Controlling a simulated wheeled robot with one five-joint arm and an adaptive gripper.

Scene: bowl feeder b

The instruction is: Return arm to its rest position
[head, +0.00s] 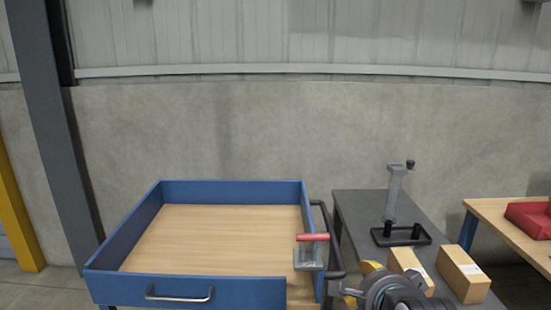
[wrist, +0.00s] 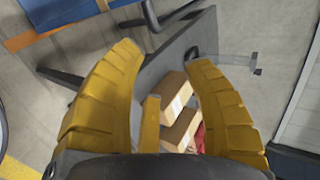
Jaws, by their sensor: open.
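My gripper (wrist: 164,60) has yellow fingers that stand apart in the wrist view, open, with nothing between the tips. Beyond them lie a grey bench top and two cardboard boxes (wrist: 174,92), apart from the fingers as far as I can tell. In the head view, my arm's dark round joint shows at the lower right, with a bit of yellow finger (head: 371,267) beside it. The rest of the gripper is hidden there. The arm hides part of the grey bench (head: 355,207).
A blue-walled tray table (head: 125,240) with a wooden floor stands left of the arm. A red-handled metal piece (head: 311,252) is at its right edge. A clamp-like stand (head: 396,200) and boxes (head: 462,275) occupy the grey bench. A red bin (head: 528,219) sits on a wooden table at right.

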